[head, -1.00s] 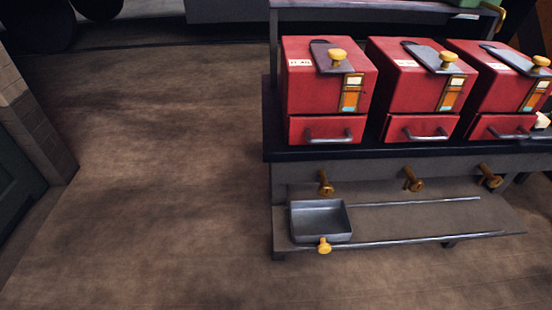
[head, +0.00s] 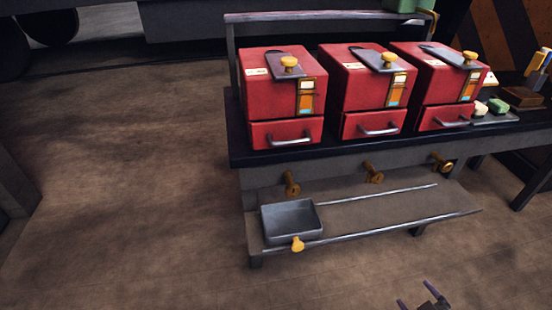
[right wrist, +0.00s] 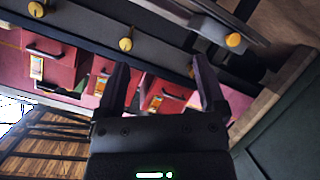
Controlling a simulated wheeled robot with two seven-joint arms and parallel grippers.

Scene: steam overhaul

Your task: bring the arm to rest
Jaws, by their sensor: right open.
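My right gripper (head: 424,297) shows at the bottom edge of the head view, low and in front of the bench, apart from everything. In the right wrist view its two dark fingers (right wrist: 160,90) are spread wide with nothing between them. Beyond the fingers, the wrist view shows the red boxes (right wrist: 160,92) and brass knobs (right wrist: 125,44) of the bench, turned on their side. My left gripper is in neither view now.
Three red boxes with drawers (head: 283,95) stand on a dark bench (head: 240,155). A grey tray (head: 290,222) sits at the left of the low shelf (head: 390,212). Small blocks (head: 497,106) lie at the bench's right end. The floor (head: 130,180) left of the bench is clear.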

